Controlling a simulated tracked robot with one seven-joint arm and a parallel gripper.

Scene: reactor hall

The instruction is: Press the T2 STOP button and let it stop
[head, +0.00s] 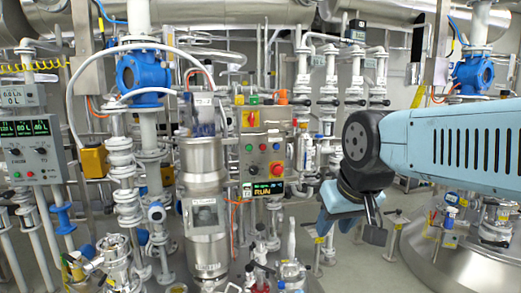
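A grey control panel (264,150) stands right of the steel vessel, near the middle of the head view. It bears several small coloured buttons and a large red knob (277,169) low on its right side. The lettering is too small to read, so I cannot tell which is the T2 STOP button. A display (263,189) under the panel reads RUN in yellow. My gripper (348,226) hangs at the end of my pale blue arm, to the right of the panel and lower than the red knob. It appears apart from the panel. Its fingers are seen at an angle, and their opening is unclear.
A steel vessel (205,205) stands left of the panel. Glassware (263,265) stands below it. Another panel with green readouts (33,145) is at far left. Pipes with valves (353,85) line the back. A large steel dome (440,262) fills the lower right.

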